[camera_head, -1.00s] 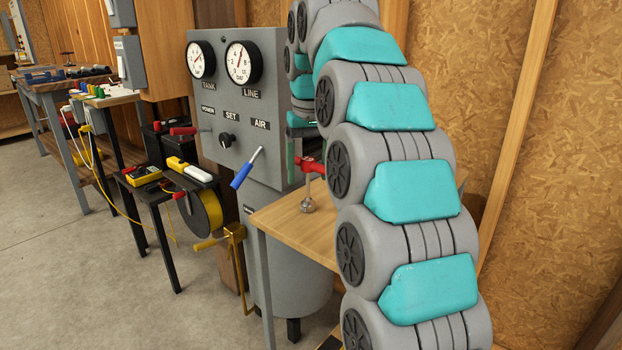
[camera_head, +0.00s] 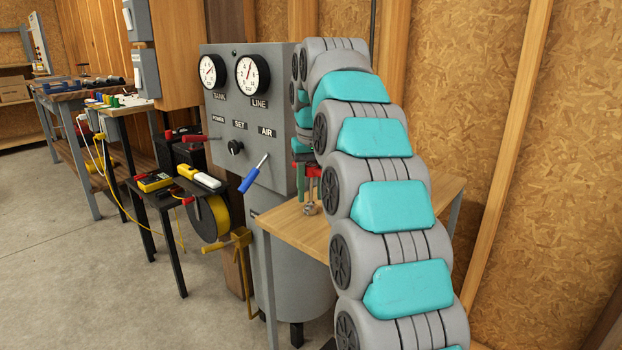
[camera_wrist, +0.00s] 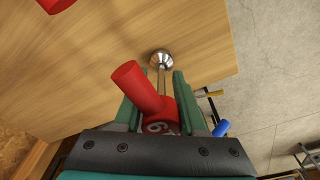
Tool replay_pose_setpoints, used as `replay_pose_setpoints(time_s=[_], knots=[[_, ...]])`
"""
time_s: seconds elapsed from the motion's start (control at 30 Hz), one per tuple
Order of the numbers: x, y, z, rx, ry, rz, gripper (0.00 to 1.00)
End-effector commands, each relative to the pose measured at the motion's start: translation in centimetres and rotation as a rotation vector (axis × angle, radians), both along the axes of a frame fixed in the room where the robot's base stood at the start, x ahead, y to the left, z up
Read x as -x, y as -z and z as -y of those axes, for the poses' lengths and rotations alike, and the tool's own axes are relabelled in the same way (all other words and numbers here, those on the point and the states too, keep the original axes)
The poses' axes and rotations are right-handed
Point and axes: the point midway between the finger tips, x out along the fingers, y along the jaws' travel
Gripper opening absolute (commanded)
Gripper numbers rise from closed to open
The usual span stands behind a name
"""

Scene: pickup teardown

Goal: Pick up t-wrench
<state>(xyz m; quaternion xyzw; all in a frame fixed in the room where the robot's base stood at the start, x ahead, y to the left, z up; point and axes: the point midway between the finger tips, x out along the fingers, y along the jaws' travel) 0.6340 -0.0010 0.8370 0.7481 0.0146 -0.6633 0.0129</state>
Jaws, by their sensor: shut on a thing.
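The t-wrench (camera_wrist: 140,85) has a red handle marked with a 6, a thin metal shaft and a round silver socket end. In the wrist view the handle sits between the green fingers of my gripper (camera_wrist: 162,84), which is shut on it. The shaft points away from the gripper toward the wooden tabletop. In the head view the socket end (camera_head: 311,208) shows over the small wooden table (camera_head: 288,228); I cannot tell whether it touches. My gripper is mostly hidden behind my arm there.
A second red piece (camera_wrist: 56,4) shows at the wrist view's edge. The grey gauge panel (camera_head: 247,120), with a blue-handled lever (camera_head: 252,175), stands close left of the table. A black cart (camera_head: 160,205) holds meters and a yellow reel. The floor at left is clear.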

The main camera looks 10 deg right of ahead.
Motion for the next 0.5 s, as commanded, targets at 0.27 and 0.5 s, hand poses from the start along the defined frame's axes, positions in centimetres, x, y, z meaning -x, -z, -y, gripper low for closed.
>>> replay_pose_setpoints(time_s=[0.27,0.5], knots=[[0.0,0.01,0.0,0.0,0.0,0.0,0.01],[0.01,0.02,0.01,0.0,0.0,0.0,0.0]])
